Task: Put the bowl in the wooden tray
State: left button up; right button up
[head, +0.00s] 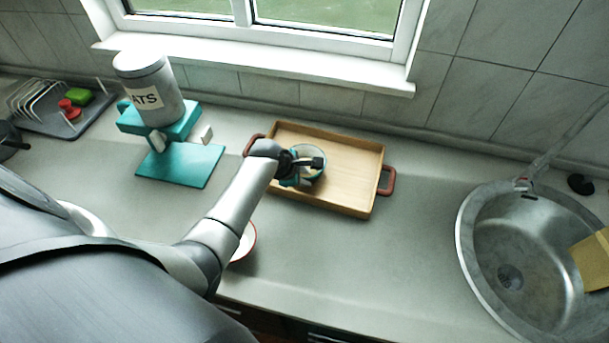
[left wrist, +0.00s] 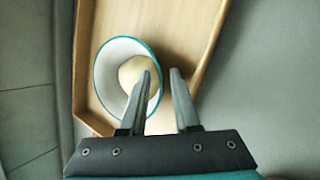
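A white bowl with a teal rim (left wrist: 108,66) is at the wooden tray in the left wrist view, over the tray's floor. A beige round patch shows inside it. In the head view the bowl (head: 318,172) is partly hidden by my left gripper. The wooden tray (head: 350,178) has reddish handles and lies on the counter below the window. My left gripper (left wrist: 160,73) is open. One finger overlaps the bowl's inside and the other is outside its rim, with a gap between them. I cannot tell whether the bowl rests flat. My right gripper is not in view.
A red-rimmed white bowl (head: 247,243) is half hidden by my left arm. A canister (head: 150,85) stands on a teal stand (head: 180,165) to the left. A dish rack (head: 62,108) is at far left, a round sink (head: 530,260) at right.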

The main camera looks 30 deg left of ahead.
pick_arm(q)
jog(key=shift+s+r, duration=0.15)
jog(key=shift+r, duration=0.25)
jog(key=shift+p+v, duration=1.75)
jog(key=shift+v, duration=4)
jog(key=shift+f, duration=0.1)
